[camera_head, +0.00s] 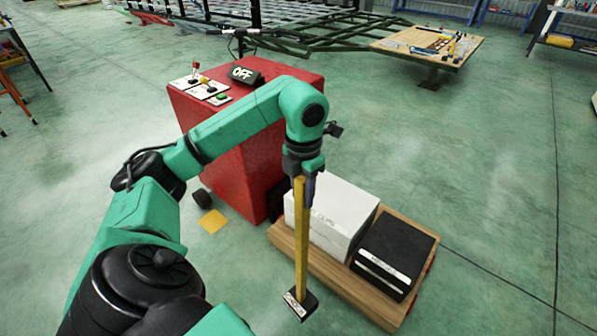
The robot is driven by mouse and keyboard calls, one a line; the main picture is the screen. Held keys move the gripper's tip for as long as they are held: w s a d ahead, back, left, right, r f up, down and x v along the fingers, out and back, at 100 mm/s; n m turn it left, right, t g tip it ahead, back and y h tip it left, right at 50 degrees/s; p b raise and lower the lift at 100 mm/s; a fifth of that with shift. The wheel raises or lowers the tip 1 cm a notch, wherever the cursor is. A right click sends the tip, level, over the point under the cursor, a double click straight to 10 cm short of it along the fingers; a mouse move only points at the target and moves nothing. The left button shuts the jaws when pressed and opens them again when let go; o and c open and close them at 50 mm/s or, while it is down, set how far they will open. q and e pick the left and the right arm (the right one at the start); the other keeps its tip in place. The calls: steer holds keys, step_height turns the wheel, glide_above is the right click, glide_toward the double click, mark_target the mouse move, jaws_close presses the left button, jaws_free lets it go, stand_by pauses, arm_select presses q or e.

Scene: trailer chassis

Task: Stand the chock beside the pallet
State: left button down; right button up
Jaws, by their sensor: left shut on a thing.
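My left gripper (306,177) is shut on the top of a long yellow handle with a black, labelled block at its lower end. I take this to be the chock (301,235). It hangs close to upright, block down, in front of the left end of the pallet (347,291). I cannot tell whether the block touches the floor. The wooden pallet lies on the floor and bears a white box and a black box. The handle hides part of the pallet's left edge and of the white box. My right gripper is not in view.
A red control cabinet (256,163) with an OFF sign stands behind the pallet, to the left. A yellow square (212,221) lies on the floor beside it. The white box (336,215) and black box (394,254) fill most of the pallet. Floor to the right is clear.

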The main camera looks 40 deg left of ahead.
mark_target(298, 239)
arm_select(q)
steer(key=shift+s+a+r+n, duration=0.1)
steer(key=shift+a+r+n, duration=0.2)
steer(key=shift+a+n, duration=0.3)
steer(key=shift+f, duration=0.35)
step_height(298, 239, down, 19)
steer(key=shift+f+p, duration=0.2)
steer(key=shift+p, duration=0.25)
steer(key=c, duration=0.9)
jaws_free()
steer(key=shift+d+f, duration=0.1)
steer(key=shift+f, duration=0.1)
steer(key=shift+c, duration=0.2)
steer(key=o, duration=0.4)
steer(key=shift+r, duration=0.1)
